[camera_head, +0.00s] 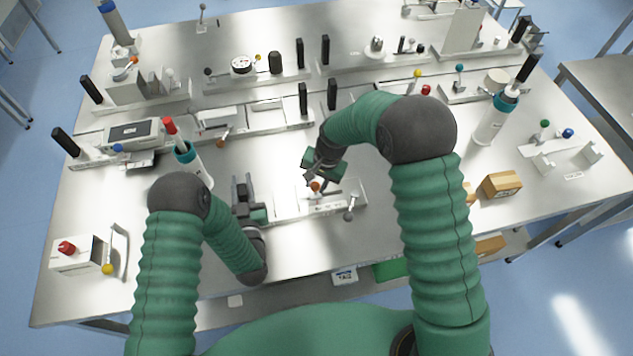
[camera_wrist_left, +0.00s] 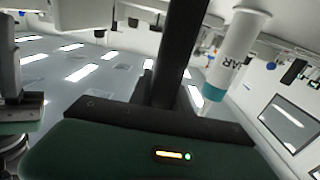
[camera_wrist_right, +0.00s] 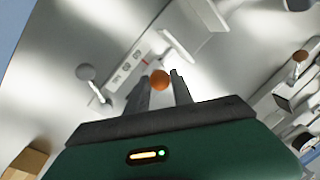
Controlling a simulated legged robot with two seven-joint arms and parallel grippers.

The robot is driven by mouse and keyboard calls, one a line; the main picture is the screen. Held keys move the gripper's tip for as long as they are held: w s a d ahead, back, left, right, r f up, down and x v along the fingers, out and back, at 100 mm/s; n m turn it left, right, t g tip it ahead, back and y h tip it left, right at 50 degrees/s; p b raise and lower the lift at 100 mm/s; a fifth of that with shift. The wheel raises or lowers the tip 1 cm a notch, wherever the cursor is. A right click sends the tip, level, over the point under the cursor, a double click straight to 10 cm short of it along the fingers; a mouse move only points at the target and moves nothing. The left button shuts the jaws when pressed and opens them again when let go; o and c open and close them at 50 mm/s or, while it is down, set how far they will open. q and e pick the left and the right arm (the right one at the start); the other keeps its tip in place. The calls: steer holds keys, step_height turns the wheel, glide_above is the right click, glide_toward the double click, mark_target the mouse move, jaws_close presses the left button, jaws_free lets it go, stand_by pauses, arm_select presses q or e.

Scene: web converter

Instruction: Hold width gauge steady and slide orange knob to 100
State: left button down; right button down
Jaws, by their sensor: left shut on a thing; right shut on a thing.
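The width gauge (camera_head: 347,194) is a pale metal strip on the front middle of the table; its scale plate also shows in the right wrist view (camera_wrist_right: 132,62). Its orange knob (camera_head: 315,186) stands on it, and the knob (camera_wrist_right: 160,79) is between my right fingertips in the right wrist view. My right gripper (camera_head: 313,177) is shut on the knob from above and behind. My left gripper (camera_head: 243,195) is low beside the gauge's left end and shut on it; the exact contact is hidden. In the left wrist view, its dark fingers (camera_wrist_left: 180,55) hide what they hold.
A grey ball-ended lever (camera_head: 348,215) stands at the gauge's front right. A white teal-topped cylinder (camera_head: 196,170) stands behind my left gripper. Rows of fixtures fill the table behind. A white box with a red button (camera_head: 67,255) is front left.

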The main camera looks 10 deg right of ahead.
arm_select(q)
steer(key=shift+s+a+f, duration=0.1)
steer(key=shift+s+f, duration=0.1)
steer(key=shift+f, duration=0.4)
arm_select(e)
steer(key=d, duration=0.6)
steer(key=shift+d, duration=0.35)
steer(key=c, duration=1.1)
jaws_free()
steer(key=shift+d, duration=0.1)
steer(key=shift+f, duration=0.1)
steer(key=shift+r, duration=0.2)
step_height(320, 180, up, 12)
steer(key=s+d, duration=0.1)
steer(key=d, duration=0.1)
steer(key=shift+s+f, duration=0.25)
steer(key=shift+s, duration=0.1)
arm_select(q)
steer(key=shift+w+r, duration=0.1)
steer(key=shift+r, duration=0.2)
arm_select(e)
steer(key=shift+w+a+r, duration=0.1)
steer(key=shift+w, duration=0.05)
